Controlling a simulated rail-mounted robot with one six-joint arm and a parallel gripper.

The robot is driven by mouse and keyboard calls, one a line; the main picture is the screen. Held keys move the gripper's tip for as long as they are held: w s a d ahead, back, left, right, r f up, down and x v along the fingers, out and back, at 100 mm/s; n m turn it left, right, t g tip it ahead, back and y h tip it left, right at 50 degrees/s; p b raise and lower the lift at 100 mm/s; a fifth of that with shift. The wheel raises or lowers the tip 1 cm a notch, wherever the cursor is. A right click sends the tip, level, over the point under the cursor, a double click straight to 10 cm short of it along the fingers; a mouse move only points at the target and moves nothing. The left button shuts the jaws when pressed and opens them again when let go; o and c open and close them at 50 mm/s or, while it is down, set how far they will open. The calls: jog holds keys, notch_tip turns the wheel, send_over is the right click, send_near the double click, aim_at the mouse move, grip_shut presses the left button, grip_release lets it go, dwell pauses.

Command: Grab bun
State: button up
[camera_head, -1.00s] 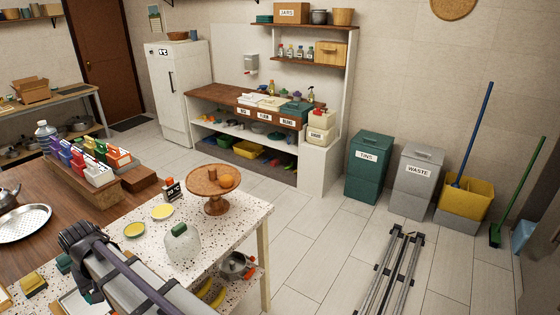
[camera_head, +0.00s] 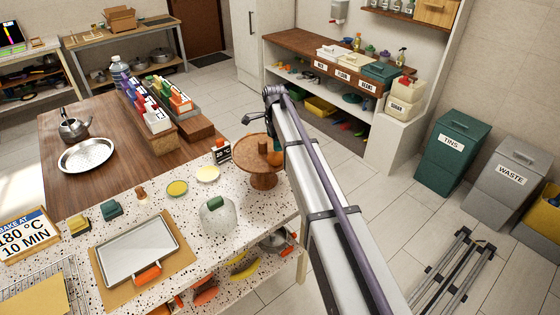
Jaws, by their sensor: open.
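A round wooden cake stand (camera_head: 253,171) stands on the speckled counter, left of my arm. On it are a small dark brown piece (camera_head: 262,147) and a rounded orange-brown item (camera_head: 275,158), which looks like the bun. My arm partly hides the orange-brown item. The dark end of my arm, with my gripper (camera_head: 249,117), shows in the head view above and behind the stand as seen. My gripper is open and apart from the things on the stand. Its fingertips are too small to see clearly.
A glass dome with a green knob (camera_head: 217,222) stands in front of the stand. A tray (camera_head: 137,250) lies further left. Spice boxes (camera_head: 157,120) stand behind.

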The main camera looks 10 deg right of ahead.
aim_at(275, 157)
notch_tip(275, 157, down, 4)
jog(key=b, duration=0.2)
jog(key=shift+f+b, duration=0.1)
jog(key=shift+b, duration=0.25)
jog(key=shift+a, duration=0.15)
notch_tip(275, 157, down, 5)
jog(key=b, duration=0.5)
jog(key=shift+w+f, duration=0.15)
jog(key=shift+r, duration=0.25)
jog(key=c, duration=0.7)
